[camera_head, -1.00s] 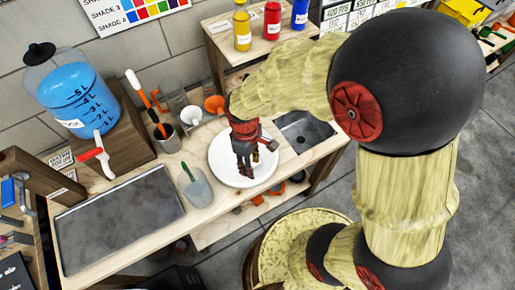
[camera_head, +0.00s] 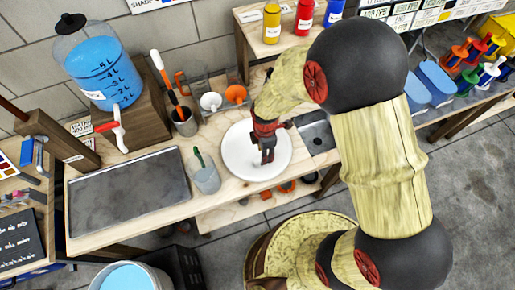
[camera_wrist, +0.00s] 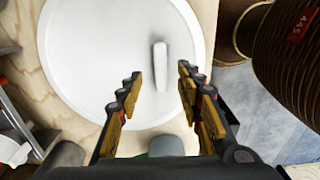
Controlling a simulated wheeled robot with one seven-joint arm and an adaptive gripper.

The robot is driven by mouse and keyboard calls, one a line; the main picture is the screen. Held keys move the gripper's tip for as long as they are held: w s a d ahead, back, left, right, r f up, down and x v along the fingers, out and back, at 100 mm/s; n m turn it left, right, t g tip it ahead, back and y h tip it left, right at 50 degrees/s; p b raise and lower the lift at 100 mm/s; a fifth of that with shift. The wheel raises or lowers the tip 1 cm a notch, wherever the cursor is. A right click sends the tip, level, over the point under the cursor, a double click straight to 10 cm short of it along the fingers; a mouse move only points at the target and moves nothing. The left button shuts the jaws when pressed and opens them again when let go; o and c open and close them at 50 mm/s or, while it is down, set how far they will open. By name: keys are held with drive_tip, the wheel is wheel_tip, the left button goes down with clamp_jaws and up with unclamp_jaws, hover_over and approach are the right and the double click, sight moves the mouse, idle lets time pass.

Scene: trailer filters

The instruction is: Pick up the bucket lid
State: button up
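The bucket lid (camera_head: 240,167) is a round white disc lying on the wooden workbench. In the wrist view, the lid (camera_wrist: 85,60) has a raised white bar handle (camera_wrist: 160,65) near its middle. My gripper (camera_head: 267,158) is over the right part of the lid, pointing down. In the wrist view my gripper (camera_wrist: 160,76) is open, its two fingers apart with the handle showing in the gap and nothing held. The height of the fingertips above the handle is hard to tell. The arm hides part of the bench behind the lid.
A grey tray (camera_head: 130,195), a cup (camera_head: 206,178) and a sink (camera_head: 318,137) flank the lid. A blue-liquid dispenser (camera_head: 97,65) stands on a wooden block behind. A bucket of blue liquid (camera_head: 130,278) is at the lower left, below the bench.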

wheel_tip(320, 180, down, 4)
drive_tip(key=shift+a+f+b, duration=0.1)
drive_tip(key=shift+f+b, duration=0.15)
drive_tip(key=shift+b, duration=0.15)
drive_tip(key=shift+c, duration=0.8)
drive_tip(key=c, duration=0.8)
